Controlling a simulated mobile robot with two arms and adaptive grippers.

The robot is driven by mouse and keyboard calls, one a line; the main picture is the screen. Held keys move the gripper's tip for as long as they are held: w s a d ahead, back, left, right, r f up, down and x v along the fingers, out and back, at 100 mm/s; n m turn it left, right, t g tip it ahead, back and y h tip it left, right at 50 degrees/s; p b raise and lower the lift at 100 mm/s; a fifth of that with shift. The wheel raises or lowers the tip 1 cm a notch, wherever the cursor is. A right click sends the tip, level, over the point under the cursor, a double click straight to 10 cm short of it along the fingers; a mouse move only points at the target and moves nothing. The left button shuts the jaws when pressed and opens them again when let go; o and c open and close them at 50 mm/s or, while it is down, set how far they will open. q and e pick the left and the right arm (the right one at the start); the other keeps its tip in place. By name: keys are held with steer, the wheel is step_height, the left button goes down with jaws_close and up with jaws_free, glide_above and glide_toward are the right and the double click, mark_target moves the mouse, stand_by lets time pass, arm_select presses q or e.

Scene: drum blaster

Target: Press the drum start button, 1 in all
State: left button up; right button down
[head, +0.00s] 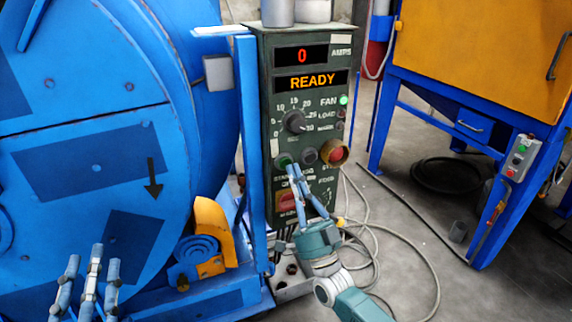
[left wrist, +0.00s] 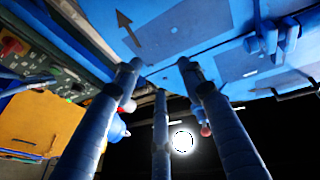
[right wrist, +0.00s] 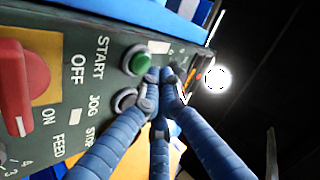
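The green start button (head: 284,160) is on the dark green control panel (head: 262,120), and it also shows in the right wrist view (right wrist: 139,63) beside the word START. My right gripper (head: 292,168) is at the panel with its fingers drawn together, empty. Its fingertips (right wrist: 157,78) appear just beside the green button, close to a dark JOG button (right wrist: 125,99); I cannot tell whether they touch anything. My left gripper (head: 91,262) is open and empty in front of the blue drum machine (head: 90,130); its spread fingers (left wrist: 160,80) show in the left wrist view.
The panel display (head: 312,82) reads READY, with a red 0 above. A red stop button (head: 334,152) and a dial (head: 294,122) are near the start button. A red switch (right wrist: 15,85) is below. Cables (head: 365,235) lie on the floor; a yellow-and-blue cabinet (head: 480,60) stands right.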

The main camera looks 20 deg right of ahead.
arm_select(q)
steer(key=shift+s+d+r+t+h, duration=0.1)
steer(key=shift+s+r+t+h, duration=0.15)
steer(key=shift+r, duration=0.35)
steer(key=shift+s+r+t+h, duration=0.15)
steer(key=shift+r+t, duration=0.1)
steer(key=shift+r, duration=0.3)
arm_select(e)
steer(key=shift+w, duration=0.45)
